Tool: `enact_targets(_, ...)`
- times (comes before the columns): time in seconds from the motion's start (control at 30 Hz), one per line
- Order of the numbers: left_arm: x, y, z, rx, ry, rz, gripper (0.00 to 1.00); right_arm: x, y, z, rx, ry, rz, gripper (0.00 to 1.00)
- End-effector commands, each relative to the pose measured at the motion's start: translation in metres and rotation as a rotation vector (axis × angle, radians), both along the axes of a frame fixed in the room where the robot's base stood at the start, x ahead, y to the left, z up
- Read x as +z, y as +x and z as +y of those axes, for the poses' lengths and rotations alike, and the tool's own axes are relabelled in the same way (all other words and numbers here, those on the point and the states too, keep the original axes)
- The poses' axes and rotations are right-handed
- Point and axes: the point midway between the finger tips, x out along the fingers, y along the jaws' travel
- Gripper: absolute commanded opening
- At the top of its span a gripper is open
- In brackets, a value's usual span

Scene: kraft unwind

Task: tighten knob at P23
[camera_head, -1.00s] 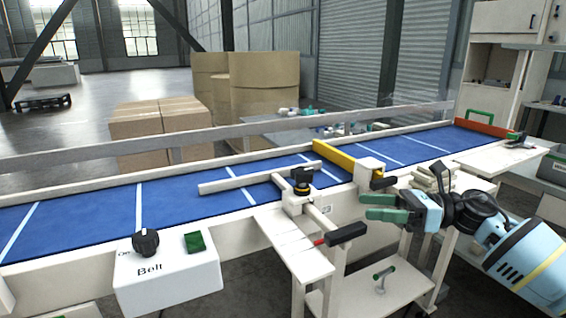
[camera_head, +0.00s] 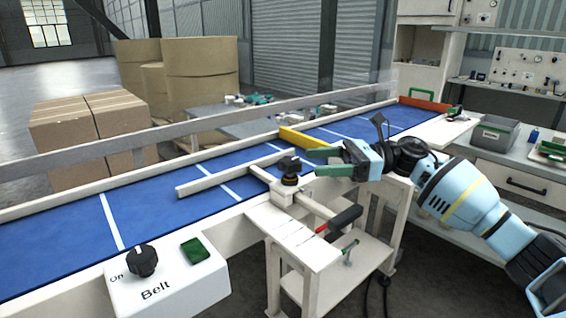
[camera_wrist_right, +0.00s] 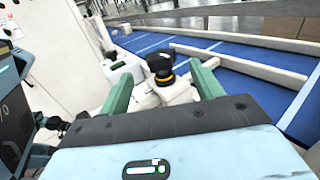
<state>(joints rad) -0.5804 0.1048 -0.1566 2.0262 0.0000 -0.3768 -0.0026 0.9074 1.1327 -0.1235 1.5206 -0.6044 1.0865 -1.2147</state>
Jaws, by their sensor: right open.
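A black knob (camera_head: 289,166) stands on a cream clamp block at the near edge of the blue belt (camera_head: 80,245). I cannot read a P23 label in these views. My right gripper (camera_head: 312,161) is open, its green fingers pointing left at the knob, close to it. In the right wrist view the knob (camera_wrist_right: 160,66) with a yellow ring beneath it shows beyond and between the two green fingertips of my gripper (camera_wrist_right: 165,75). I cannot see contact. My left gripper is not in view.
A white belt control box (camera_head: 170,285) with a black dial (camera_head: 141,260) and green button (camera_head: 195,250) is at the near left. A cream guide bar (camera_head: 215,180) crosses the belt by the knob. A black-and-red handle (camera_head: 343,218) sticks out below my gripper.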

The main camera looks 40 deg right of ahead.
Motion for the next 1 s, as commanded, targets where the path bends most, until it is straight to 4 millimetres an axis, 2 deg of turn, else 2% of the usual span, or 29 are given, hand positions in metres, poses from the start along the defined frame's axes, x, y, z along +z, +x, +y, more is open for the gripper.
enact_targets(0.5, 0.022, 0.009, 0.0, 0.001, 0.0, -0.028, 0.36, 0.004, 0.032, 0.059, 0.002, 0.003, -0.004, 0.65)
enact_targets(0.7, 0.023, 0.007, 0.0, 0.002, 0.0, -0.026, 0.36, 0.001, 0.036, 0.067, 0.001, 0.0, -0.001, 0.65)
enact_targets(0.93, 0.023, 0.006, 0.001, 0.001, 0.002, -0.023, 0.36, 0.0, 0.036, 0.067, 0.001, 0.0, 0.0, 0.65)
enact_targets(1.0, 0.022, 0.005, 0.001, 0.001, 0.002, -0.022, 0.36, 0.0, 0.036, 0.067, 0.001, 0.0, 0.0, 0.56)
